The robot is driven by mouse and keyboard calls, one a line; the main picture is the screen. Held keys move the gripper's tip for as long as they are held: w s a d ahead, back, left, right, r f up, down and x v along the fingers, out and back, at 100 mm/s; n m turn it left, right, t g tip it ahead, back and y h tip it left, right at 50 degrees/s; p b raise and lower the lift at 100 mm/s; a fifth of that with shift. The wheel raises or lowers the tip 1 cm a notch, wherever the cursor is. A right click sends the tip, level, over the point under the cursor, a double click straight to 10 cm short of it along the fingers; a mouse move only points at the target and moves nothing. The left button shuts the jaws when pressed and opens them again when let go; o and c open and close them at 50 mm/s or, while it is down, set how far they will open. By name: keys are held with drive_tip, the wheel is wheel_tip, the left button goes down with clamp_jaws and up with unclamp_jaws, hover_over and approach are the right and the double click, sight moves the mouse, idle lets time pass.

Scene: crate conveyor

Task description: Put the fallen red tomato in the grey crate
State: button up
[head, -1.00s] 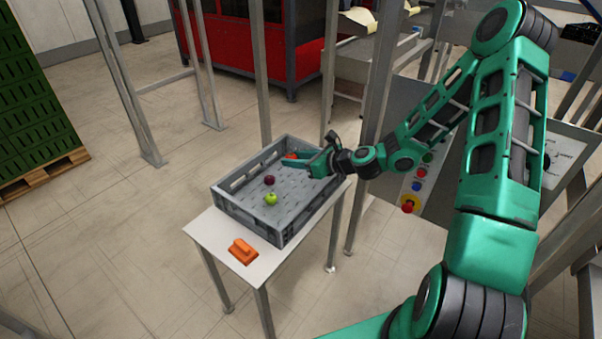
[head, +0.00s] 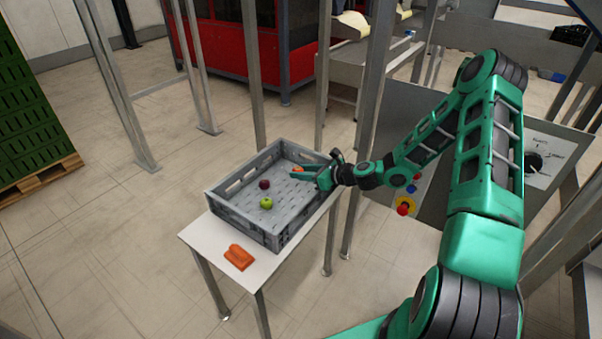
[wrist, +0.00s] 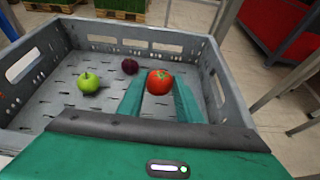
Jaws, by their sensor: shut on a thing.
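The red tomato (wrist: 159,82) is between the tips of my gripper (wrist: 160,98) in the wrist view. My gripper, also seen in the head view (head: 297,176), is shut on it, over the right back part of the grey crate (head: 232,220). The tomato shows only in part in the head view (head: 298,169). In the wrist view the crate's wall (wrist: 225,95) stands to the right of the tomato. I cannot tell whether the tomato touches the crate floor.
A green apple (head: 266,203) and a dark purple fruit (head: 264,184) lie in the crate, left of my gripper. The crate stands on a small white table (head: 275,262) with an orange object (head: 239,257) at its front. Metal posts (head: 372,95) rise behind.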

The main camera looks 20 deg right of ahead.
drive_tip(key=shift+f, duration=0.55)
drive_tip(key=o, duration=1)
drive_tip(key=shift+o, duration=0.2)
